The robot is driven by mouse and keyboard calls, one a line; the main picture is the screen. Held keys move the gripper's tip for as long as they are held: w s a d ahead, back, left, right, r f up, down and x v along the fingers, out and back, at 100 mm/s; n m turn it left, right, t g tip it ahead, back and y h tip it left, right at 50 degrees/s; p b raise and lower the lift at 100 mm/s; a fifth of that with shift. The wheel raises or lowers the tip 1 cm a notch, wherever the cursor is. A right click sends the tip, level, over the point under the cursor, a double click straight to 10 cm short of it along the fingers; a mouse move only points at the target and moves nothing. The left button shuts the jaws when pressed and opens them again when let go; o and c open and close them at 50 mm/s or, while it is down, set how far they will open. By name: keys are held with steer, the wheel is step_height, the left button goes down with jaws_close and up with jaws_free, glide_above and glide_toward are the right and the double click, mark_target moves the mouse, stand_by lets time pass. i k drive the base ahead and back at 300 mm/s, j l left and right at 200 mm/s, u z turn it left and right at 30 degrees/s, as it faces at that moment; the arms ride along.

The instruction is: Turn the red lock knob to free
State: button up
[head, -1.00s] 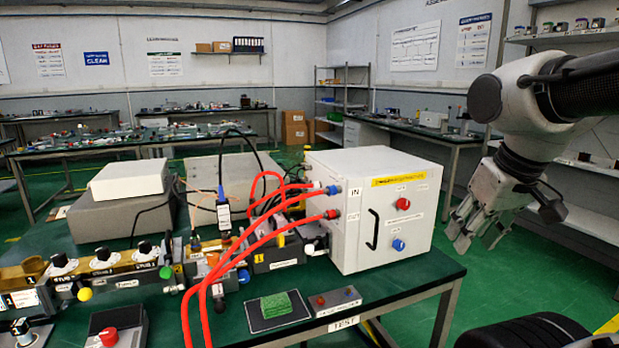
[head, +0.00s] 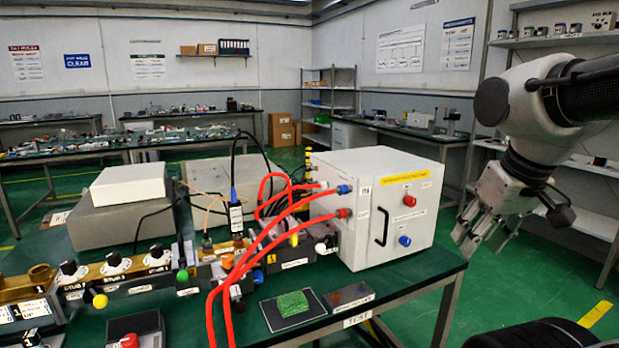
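A white box (head: 350,235) with a yellow label strip stands on the right end of the green-topped bench. Its front face carries a red knob (head: 409,201) at the upper right, a blue knob (head: 404,240) below it and a black handle (head: 381,226) to the left. Small labels beside the knobs are too small to read. A second red knob (head: 129,341) shows on a dark unit at the bottom left edge, partly cut off. I cannot tell which is the lock knob. My gripper (head: 480,240) is open and empty, to the right of the box and apart from it.
Red hoses (head: 233,262) loop from the box's left side across the bench. A green pad (head: 293,304) on a dark mat and a small button box (head: 350,299) lie in front of the box. Shelves (head: 570,39) stand behind my arm. Green floor is free right of the bench.

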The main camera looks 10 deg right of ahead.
mark_target(410, 201)
steer(key=j+z, duration=0.25)
steer(key=j, duration=0.6)
steer(key=j+z, duration=0.25)
steer(key=j, duration=0.6)
steer(key=k, duration=0.05)
